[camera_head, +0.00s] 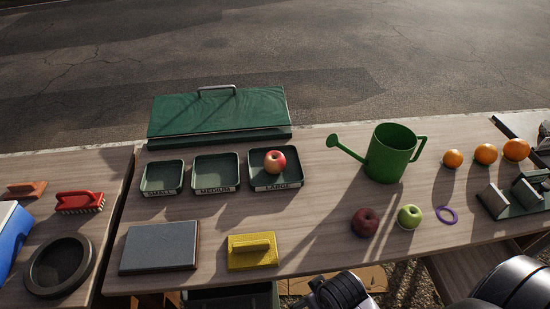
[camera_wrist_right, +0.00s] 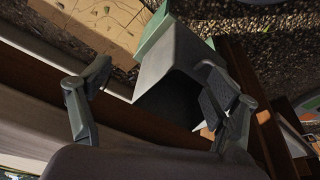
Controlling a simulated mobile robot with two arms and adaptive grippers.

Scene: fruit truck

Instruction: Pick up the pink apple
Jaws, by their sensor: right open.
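The pink apple (camera_head: 274,161), red-pink with a pale yellowish patch, sits in the dark green tray labelled LARGE (camera_head: 289,184), at the right of a row of three trays. In the right wrist view my right gripper (camera_wrist_right: 152,95) has its fingers spread wide with nothing gripped. It faces downward past a table edge, away from the apple, which does not show in that view. Dark parts of my arm show at the bottom of the head view, but the right fingertips cannot be made out there. My left gripper is not in view.
A dark red apple (camera_head: 365,222) and a green apple (camera_head: 410,217) lie in front of a green watering can (camera_head: 385,165). A yellow float (camera_head: 252,252) and a grey slab (camera_head: 160,247) lie in front of the trays. A grey-green bin (camera_wrist_right: 165,75) stands below, beyond the right fingers.

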